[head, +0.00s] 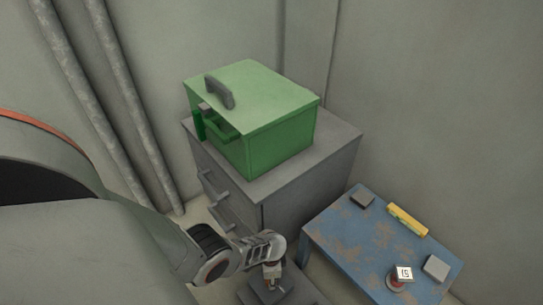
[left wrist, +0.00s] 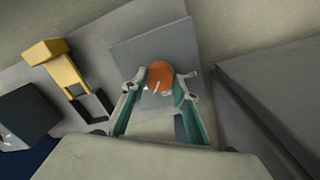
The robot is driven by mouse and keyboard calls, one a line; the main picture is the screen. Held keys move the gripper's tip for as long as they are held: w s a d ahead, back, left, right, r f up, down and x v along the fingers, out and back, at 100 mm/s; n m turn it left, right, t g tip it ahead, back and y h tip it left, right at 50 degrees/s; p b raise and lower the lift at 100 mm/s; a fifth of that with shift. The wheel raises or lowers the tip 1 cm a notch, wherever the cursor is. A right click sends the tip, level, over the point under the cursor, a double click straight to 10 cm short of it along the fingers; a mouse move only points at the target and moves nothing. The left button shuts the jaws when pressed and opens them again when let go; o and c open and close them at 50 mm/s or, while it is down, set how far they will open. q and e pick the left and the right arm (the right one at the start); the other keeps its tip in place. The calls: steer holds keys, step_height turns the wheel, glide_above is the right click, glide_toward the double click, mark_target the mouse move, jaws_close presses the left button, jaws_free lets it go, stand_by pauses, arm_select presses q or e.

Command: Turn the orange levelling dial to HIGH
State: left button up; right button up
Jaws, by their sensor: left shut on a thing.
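The orange levelling dial (left wrist: 160,73) is a round knob on a square grey plate (left wrist: 190,35) in the left wrist view. My left gripper (left wrist: 159,86) has its two fingertips closed against opposite sides of the dial. A small pale mark shows at the dial's near edge, between the fingertips. I cannot read any HIGH label. In the head view my left gripper (head: 271,275) points down at the bottom middle, over a dark grey surface, and hides the dial. My right gripper is in neither view.
A green box (head: 280,135) with a handle stands on a grey drawer cabinet (head: 335,155). A worn blue table (head: 350,235) at right carries a yellow level (head: 407,219), a small gauge (head: 404,273) and grey blocks. A yellow part (left wrist: 62,70) lies left of the plate.

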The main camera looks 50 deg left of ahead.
arm_select(q)
steer(key=m, duration=0.5)
steer(key=shift+d+m, duration=0.1)
steer(key=shift+m, duration=0.3)
stand_by(0.4)
steer(key=o, duration=1.1)
steer(key=shift+r, duration=0.45)
steer(key=shift+w+r, duration=0.2)
steer(key=shift+r, duration=2.6)
steer(key=shift+w+r, duration=0.15)
steer(key=shift+r, duration=2.6)
